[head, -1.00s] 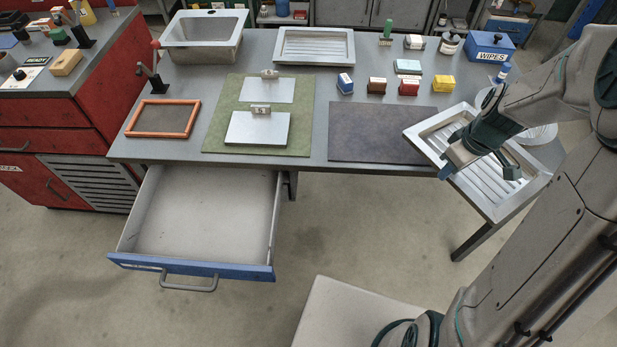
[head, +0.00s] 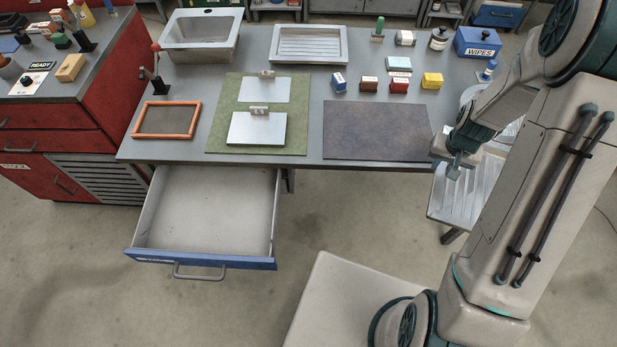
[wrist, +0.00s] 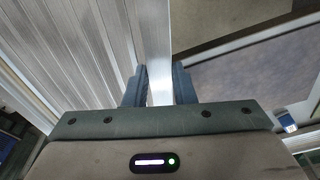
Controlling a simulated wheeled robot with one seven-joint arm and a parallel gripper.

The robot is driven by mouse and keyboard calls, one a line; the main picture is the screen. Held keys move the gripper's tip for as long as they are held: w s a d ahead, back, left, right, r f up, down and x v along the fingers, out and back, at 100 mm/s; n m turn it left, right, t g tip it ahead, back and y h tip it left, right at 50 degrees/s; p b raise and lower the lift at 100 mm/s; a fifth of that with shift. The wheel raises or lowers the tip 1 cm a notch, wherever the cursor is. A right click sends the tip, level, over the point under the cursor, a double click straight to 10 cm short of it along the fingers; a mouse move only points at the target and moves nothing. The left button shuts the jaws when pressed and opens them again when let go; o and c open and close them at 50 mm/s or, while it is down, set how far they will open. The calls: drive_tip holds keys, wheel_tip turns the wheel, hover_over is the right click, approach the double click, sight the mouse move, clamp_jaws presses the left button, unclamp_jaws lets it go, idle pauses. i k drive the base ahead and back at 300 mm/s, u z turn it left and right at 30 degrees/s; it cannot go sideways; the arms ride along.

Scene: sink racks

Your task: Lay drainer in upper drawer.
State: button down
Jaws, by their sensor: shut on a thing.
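My gripper (head: 454,170) is at the right end of the table, shut on the rim of a ribbed metal drainer (head: 452,205). The drainer hangs off the table's front right edge, partly hidden behind my arm. In the wrist view, the drainer's ribs (wrist: 75,50) fill the left side and its rim passes between the fingers (wrist: 159,90). The open drawer (head: 202,258), with a blue front and grey handle, juts out under the table's left part. Its visible floor is empty. A second ribbed metal drainer (head: 341,45) lies at the table's back.
On the table (head: 312,130) are a dark mat (head: 375,132), a green mat (head: 215,130) with two clipped plates, an orange frame (head: 136,122), a sink basin (head: 200,52) and several small boxes. Open floor (head: 350,215) lies between the drawer and my arm.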

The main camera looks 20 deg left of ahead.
sight(226, 195)
drive_tip(key=z, duration=2.15)
drive_tip(key=k, duration=1.65)
drive_tip(key=u, duration=2.25)
